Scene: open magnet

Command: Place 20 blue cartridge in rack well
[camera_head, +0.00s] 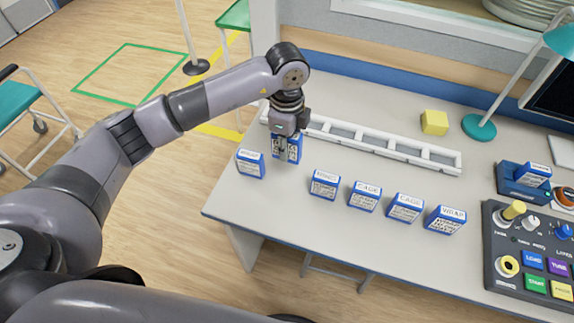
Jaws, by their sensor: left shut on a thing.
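My left gripper (284,143) points down over the left part of the table and is shut on a blue cartridge (292,150) with a white label. The held cartridge is upright, close in front of the left end of the white rack (380,148); I cannot tell whether it touches the table. The rack is a long strip with several wells, and the wells in view look empty. Another blue cartridge (250,164) stands to the left of the held one. More blue cartridges stand in a row to the right, among them one (324,184) and one labelled WRAP (445,219). My right gripper is not in view.
A yellow block (434,122) and a teal lamp (479,127) stand behind the rack. A control panel (535,250) with coloured buttons and a blue device (523,181) are at the right. The table (300,225) is bare in front of the cartridges.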

